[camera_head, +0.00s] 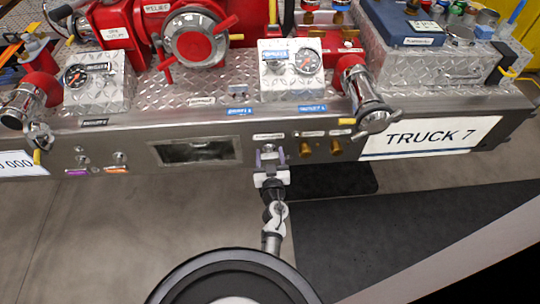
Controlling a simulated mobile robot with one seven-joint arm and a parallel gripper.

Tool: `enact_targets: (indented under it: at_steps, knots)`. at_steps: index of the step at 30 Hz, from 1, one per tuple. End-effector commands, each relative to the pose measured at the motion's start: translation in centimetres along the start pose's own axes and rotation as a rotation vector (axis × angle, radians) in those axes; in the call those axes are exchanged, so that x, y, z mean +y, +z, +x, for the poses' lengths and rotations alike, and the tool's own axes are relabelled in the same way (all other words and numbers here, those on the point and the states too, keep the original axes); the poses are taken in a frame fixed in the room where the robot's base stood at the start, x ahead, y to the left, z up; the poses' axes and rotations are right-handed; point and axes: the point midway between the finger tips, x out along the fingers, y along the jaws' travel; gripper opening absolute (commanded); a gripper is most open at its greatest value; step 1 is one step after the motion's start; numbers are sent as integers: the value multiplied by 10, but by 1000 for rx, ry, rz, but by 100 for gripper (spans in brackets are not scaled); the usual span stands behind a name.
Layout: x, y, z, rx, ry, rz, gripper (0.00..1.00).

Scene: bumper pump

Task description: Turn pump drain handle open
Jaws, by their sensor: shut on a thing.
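The pump drain handle (268,149) is on the front face of the truck's metal bumper, below a small white label. My gripper (271,174) reaches it from below and in front. It is shut on the handle, and its fingers hide part of it. The handle's exact angle is too small to tell.
The diamond-plate bumper (200,118) carries a red pump (195,40), gauges and hose fittings. Two brass fittings (320,148) sit just right of the handle, then a TRUCK 7 sign (430,138). A recessed opening (195,151) is to the left.

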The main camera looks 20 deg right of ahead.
Motion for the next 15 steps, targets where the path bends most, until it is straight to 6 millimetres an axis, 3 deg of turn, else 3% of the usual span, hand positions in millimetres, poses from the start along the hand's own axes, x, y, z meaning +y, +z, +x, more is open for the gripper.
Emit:
enact_targets:
  at_steps: [15]
  knots:
    - [-3, 0, 1, 2, -1, -432, 35]
